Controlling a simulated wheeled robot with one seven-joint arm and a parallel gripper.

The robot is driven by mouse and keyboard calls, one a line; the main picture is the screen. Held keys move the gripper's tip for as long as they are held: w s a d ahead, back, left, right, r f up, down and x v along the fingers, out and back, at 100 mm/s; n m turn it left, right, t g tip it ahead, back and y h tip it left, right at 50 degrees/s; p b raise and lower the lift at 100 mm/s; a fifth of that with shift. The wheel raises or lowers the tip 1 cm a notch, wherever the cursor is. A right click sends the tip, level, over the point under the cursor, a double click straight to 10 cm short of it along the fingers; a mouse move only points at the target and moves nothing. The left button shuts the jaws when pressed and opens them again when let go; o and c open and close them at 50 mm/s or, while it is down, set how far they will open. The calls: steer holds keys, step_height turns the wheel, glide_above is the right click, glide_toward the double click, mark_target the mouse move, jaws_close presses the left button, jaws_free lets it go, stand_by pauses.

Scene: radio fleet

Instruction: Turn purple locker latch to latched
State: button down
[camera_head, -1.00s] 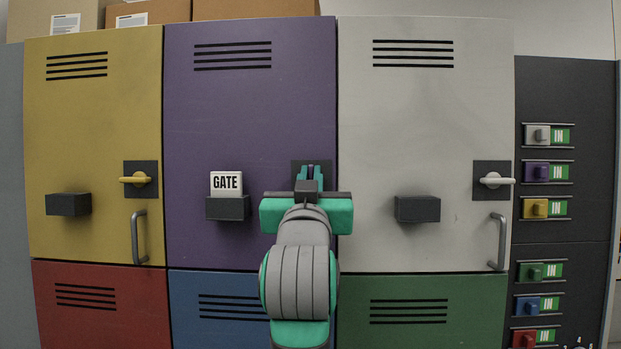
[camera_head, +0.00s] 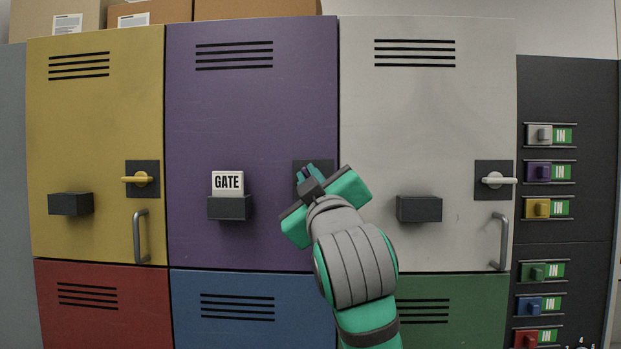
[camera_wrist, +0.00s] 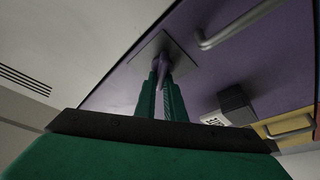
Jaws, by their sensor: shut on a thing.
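The purple locker (camera_head: 250,120) stands in the middle of the upper row with its door closed. Its latch has a dark square plate (camera_head: 325,167) near the door's right edge, mostly hidden by my gripper in the head view. My gripper (camera_head: 304,173) is at the plate, rolled so that it leans up and to the left. In the wrist view, the green fingers (camera_wrist: 161,92) are shut on the purple latch handle (camera_wrist: 162,70), which runs between them. The handle's exact angle on the door is hard to tell.
The purple door bears a dark box with a GATE card (camera_head: 227,183). A yellow locker (camera_head: 95,110) is at left and a white locker (camera_head: 425,120) at right, each with a sideways latch handle. A dark panel with coloured IN sliders (camera_head: 548,172) is far right.

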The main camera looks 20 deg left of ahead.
steer(key=n+g, duration=0.1)
steer(key=n, duration=0.3)
steer(key=n+g, duration=0.2)
steer(key=n, duration=0.1)
steer(key=n+g, duration=0.1)
steer(key=n, duration=0.3)
steer(key=shift+a+f+n+g, duration=0.1)
steer(key=shift+f+n+g, duration=0.2)
stand_by(0.3)
steer(key=c, duration=1.8)
jaws_free()
steer(key=shift+c, duration=0.2)
steer(key=shift+y, duration=0.3)
steer(key=shift+s, duration=0.1)
steer(key=v, duration=1)
steer(key=shift+s+d, duration=0.2)
steer(key=shift+s, duration=0.05)
